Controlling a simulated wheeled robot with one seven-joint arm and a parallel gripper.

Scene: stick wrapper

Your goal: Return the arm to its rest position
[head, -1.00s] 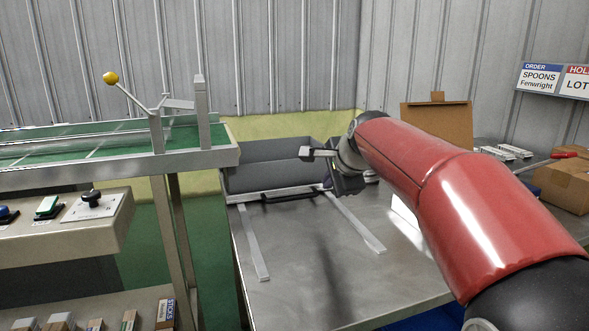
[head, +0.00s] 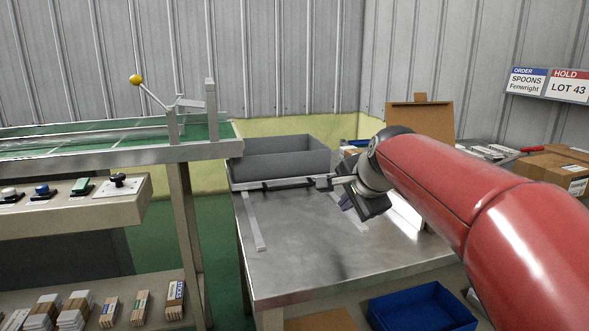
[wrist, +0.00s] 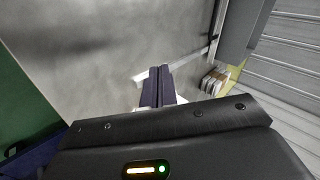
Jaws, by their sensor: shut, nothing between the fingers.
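My red arm (head: 440,185) reaches in from the right in the head view, over the metal bench. My gripper (head: 346,201) hangs at its end, tilted down over the bench top, to the right of and nearer than the grey bin. In the wrist view the two dark purple fingers of my gripper (wrist: 158,72) lie side by side with no object between them. A gap between the fingers and the bench cannot be judged.
The grey bin (head: 285,158) stands at the back of the metal bench (head: 300,255). A blue tray (head: 420,308) sits below at the right. A machine with a yellow-knobbed lever (head: 136,80) stands left. The bench's front is clear.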

